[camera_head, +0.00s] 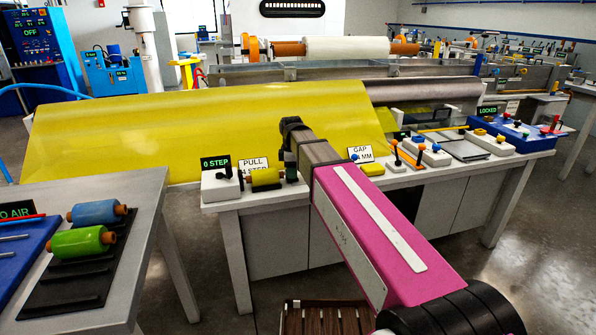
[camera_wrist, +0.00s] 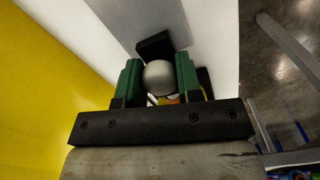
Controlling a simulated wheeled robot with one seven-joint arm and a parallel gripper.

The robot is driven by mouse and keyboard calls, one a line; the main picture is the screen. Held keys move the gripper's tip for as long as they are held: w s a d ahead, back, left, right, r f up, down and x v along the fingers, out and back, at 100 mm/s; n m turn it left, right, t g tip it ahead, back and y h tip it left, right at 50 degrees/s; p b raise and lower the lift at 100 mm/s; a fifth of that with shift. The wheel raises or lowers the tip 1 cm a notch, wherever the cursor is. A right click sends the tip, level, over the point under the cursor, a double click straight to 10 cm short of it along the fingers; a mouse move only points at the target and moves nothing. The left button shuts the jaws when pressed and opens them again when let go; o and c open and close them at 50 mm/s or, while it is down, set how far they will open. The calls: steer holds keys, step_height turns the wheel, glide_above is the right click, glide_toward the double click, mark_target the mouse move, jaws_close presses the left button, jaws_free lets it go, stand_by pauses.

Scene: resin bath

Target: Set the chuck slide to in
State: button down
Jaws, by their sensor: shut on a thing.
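My gripper (camera_wrist: 158,88) has its two green fingers closed on either side of a round grey knob (camera_wrist: 160,72) in the wrist view. A black block (camera_wrist: 154,46) stands just beyond the knob. In the head view my gripper (camera_head: 290,168) points down at the right end of a small yellow-green roll (camera_head: 265,179) on the white bench. The roll lies level, beside a "0 STEP" display (camera_head: 215,163) and a "PULL" card (camera_head: 253,163). The knob seems to be the handle of the chuck slide at that end. I cannot read the slide's position; the gripper hides much of it.
A wide yellow sheet (camera_head: 200,125) slopes close behind. A "GAP" card (camera_head: 361,154), small levers (camera_head: 420,150) and a "LOCKED" display (camera_head: 487,111) stand to the right. A side table (camera_head: 120,285) with blue and green rolls is at left. Floor is open at right.

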steer(key=c, duration=0.8)
jaws_free()
steer(key=shift+a, duration=0.25)
steer(key=shift+r, duration=0.15)
step_height(320, 180, up, 10)
steer(key=shift+r, duration=0.25)
